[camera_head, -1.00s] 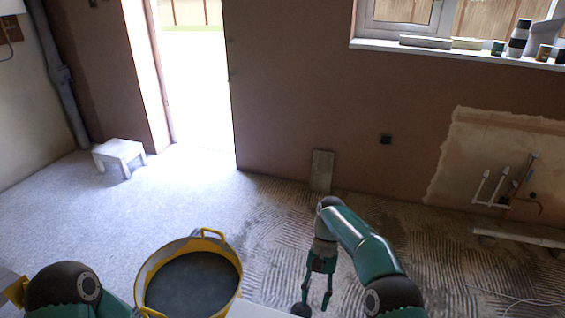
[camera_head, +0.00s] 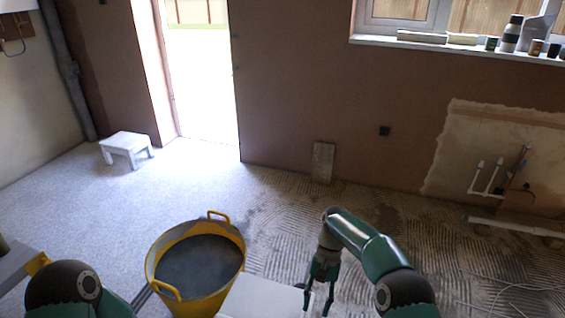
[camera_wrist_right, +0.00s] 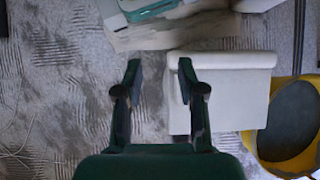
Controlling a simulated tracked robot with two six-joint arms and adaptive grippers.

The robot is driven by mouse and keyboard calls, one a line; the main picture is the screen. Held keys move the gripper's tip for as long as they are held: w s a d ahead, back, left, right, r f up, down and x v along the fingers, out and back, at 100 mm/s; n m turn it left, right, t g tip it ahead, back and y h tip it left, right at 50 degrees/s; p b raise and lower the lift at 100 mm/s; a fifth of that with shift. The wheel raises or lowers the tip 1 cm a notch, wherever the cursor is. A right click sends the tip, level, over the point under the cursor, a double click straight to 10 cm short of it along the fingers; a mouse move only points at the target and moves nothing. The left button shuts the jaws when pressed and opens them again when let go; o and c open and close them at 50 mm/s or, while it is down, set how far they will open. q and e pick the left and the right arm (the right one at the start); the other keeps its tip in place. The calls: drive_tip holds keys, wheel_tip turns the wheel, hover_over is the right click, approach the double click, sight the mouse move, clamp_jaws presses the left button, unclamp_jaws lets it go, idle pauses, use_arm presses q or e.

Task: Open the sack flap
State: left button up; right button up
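My right gripper (camera_head: 318,302) hangs low over the floor at the bottom of the head view. Its two fingers are apart with nothing between them, as the right wrist view (camera_wrist_right: 160,70) shows. A pale block-like thing (camera_head: 262,297) lies left of it; in the right wrist view (camera_wrist_right: 225,100) it has a raised band along its upper edge, and one finger overlaps its left side. A white and teal thing (camera_wrist_right: 150,9), perhaps the sack, is cut off at the top of the wrist view; I cannot make out its flap. My left gripper is out of view.
A yellow tub (camera_head: 238,262) with dark contents stands left of the pale thing. A white step stool (camera_head: 127,141) stands near the bright doorway. A board (camera_head: 323,161) leans on the wall. Cables (camera_head: 510,287) lie at right.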

drive_tip(key=s+d+f+n+t+y+b, duration=0.1)
drive_tip(key=s+f+t+b, duration=0.25)
drive_tip(key=s+f, duration=0.6)
drive_tip(key=s+d+f+t+y+b, duration=0.15)
drive_tip(key=s+f+b, duration=0.4)
drive_tip(key=f, duration=0.75)
drive_tip(key=s+t, duration=0.2)
drive_tip(key=s, duration=0.7)
wheel_tip(320, 180, up, 18)
drive_tip(key=d+p, duration=0.1)
drive_tip(key=p, duration=1.7)
drive_tip(key=shift+w+h, duration=0.25)
drive_tip(key=shift+h, duration=0.2)
drive_tip(key=shift+f, duration=0.1)
